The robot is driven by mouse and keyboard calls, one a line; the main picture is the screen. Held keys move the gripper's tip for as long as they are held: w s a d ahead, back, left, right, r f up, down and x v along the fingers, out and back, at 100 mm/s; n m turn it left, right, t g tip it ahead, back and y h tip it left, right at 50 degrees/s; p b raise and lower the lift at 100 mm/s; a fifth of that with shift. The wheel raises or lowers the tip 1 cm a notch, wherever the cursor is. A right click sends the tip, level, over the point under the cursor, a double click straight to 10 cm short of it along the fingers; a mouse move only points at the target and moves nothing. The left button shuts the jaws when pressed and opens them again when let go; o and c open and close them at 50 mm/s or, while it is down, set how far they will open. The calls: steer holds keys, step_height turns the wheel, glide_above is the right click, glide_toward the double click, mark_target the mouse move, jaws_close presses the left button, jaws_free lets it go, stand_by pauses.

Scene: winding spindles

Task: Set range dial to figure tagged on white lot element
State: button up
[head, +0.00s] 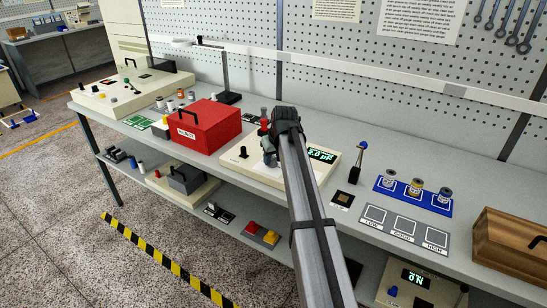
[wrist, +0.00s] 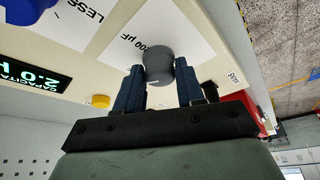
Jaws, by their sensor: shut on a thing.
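My gripper (wrist: 159,68) is shut on a grey round dial knob (wrist: 158,45) on the face of a cream instrument (wrist: 205,25). A white label beside the knob ends in "00 µF". The instrument's green display (wrist: 30,75) reads about 2.0 µF in the wrist view; the display (head: 321,155) also shows in the head view. In the head view my gripper (head: 269,155) largely hides the knob. Three small cylinders stand on a blue mat (head: 380,190) to the right; the leftmost (head: 389,177) looks palest. Their tags are too small to read.
A red box (head: 203,127) stands left of the instrument. A grey LOW/GOOD/HIGH board (head: 404,230) lies before the blue mat, and a wooden box (head: 512,242) stands at far right. A small black-based post (head: 355,172) stands between instrument and mat.

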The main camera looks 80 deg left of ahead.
steer(key=m, duration=0.2)
steer(key=m+t, duration=0.2)
steer(key=m, duration=0.1)
steer(key=shift+s+m, duration=0.25)
steer(key=shift+m, duration=0.05)
steer(key=m+t, duration=0.1)
steer(key=m, duration=0.1)
steer(key=m+h, duration=0.1)
steer(key=m, duration=0.2)
steer(key=shift+t, duration=0.4)
steer(key=shift+m, duration=0.3)
steer(key=o, duration=1)
steer(key=v, duration=1.3)
steer(key=shift+s+a+r, duration=0.2)
steer(key=shift+s+r, duration=0.05)
steer(key=shift+r, duration=0.15)
